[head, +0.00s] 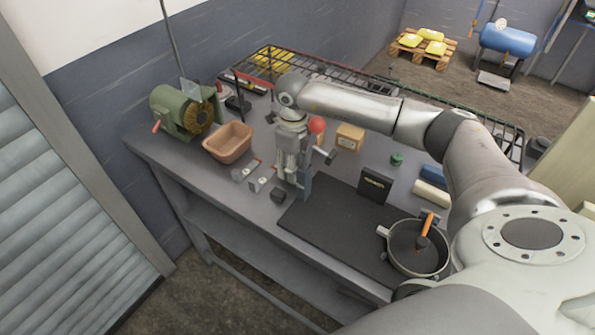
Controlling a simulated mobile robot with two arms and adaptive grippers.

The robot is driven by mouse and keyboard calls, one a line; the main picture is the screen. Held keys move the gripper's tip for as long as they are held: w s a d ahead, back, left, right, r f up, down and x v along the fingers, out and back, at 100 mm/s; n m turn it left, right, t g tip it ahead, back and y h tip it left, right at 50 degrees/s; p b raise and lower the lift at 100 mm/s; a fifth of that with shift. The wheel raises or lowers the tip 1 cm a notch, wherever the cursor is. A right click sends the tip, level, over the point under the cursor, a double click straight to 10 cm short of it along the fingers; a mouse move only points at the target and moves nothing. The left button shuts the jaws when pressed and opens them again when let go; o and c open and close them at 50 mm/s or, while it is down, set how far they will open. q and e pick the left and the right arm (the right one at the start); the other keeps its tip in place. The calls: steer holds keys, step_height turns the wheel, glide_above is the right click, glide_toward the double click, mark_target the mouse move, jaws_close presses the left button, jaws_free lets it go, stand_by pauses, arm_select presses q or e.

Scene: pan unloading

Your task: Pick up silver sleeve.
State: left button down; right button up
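My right gripper (296,182) points down over the workbench, left of the black mat's far left corner. Its fingers are small and partly overlap in this view, so I cannot tell whether they are open or shut or hold anything. Two small grey metal pieces with pale round faces, one farther left (240,174) and one nearer (257,184), stand on the bench to the left of the gripper. I cannot tell for sure which thing is the silver sleeve; it may be hidden by the gripper. My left gripper is not in view.
A dark block (278,196) lies close by the gripper. A brown tub (228,143) and a green grinder (181,110) stand at the left. A pan (404,261) holding an orange-handled tool sits at the right of the black mat (330,228). The mat's middle is clear.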

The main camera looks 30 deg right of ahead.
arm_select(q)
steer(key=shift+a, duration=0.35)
arm_select(e)
steer(key=c, duration=0.8)
steer(key=shift+r, duration=0.1)
